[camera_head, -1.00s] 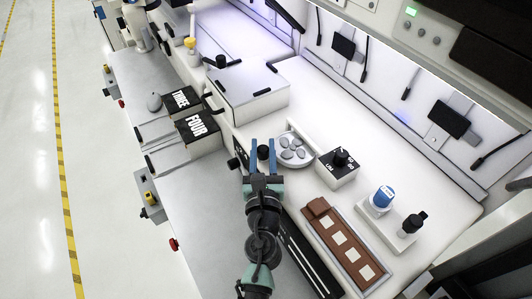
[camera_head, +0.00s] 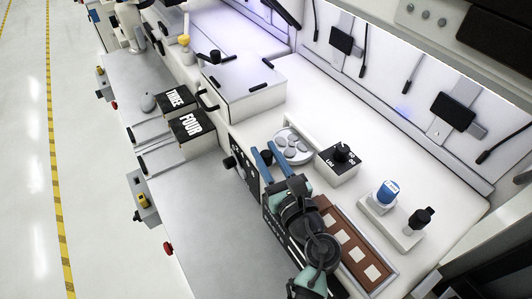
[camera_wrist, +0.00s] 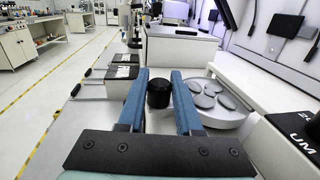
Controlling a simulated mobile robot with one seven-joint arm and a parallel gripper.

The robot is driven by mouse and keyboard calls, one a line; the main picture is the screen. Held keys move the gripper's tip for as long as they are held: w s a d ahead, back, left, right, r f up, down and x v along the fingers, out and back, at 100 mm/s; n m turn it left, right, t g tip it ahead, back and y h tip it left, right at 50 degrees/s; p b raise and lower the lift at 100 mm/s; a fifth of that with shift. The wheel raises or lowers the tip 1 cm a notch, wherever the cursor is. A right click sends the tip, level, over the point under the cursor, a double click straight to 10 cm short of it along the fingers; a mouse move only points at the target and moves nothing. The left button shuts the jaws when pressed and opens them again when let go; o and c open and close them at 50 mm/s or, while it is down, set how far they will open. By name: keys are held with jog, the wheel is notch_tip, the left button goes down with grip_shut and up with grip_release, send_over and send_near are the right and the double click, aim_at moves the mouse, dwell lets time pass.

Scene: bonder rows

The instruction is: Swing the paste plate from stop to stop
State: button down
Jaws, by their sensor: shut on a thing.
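The paste plate, as I take it, is the round pale plate (camera_head: 293,143) with several grey discs on it, on the white bench. A short black knob (camera_head: 267,156) stands at its near left side; I cannot see clearly how the two join. My gripper (camera_head: 269,157) has its two blue fingers either side of this knob and is shut on it. In the wrist view the knob (camera_wrist: 159,93) sits between the fingertips (camera_wrist: 160,88), and the plate (camera_wrist: 222,116) shows just right of the right finger, partly hidden by it.
A black-topped box with a dial (camera_head: 339,160) stands right of the plate. A brown tray with pale squares (camera_head: 347,245) lies nearer, partly behind my arm. A white stand holds a blue jar (camera_head: 387,192) and a black-capped bottle. A white lidded box (camera_head: 243,86) stands behind.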

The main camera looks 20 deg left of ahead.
jog(key=shift+r, duration=0.1)
jog(key=c, duration=0.6)
grip_release()
jog(key=b+v, duration=0.2)
jog(key=v, duration=1)
jog(key=shift+b, duration=0.3)
jog(key=shift+s+d, duration=0.3)
jog(key=shift+c, duration=0.2)
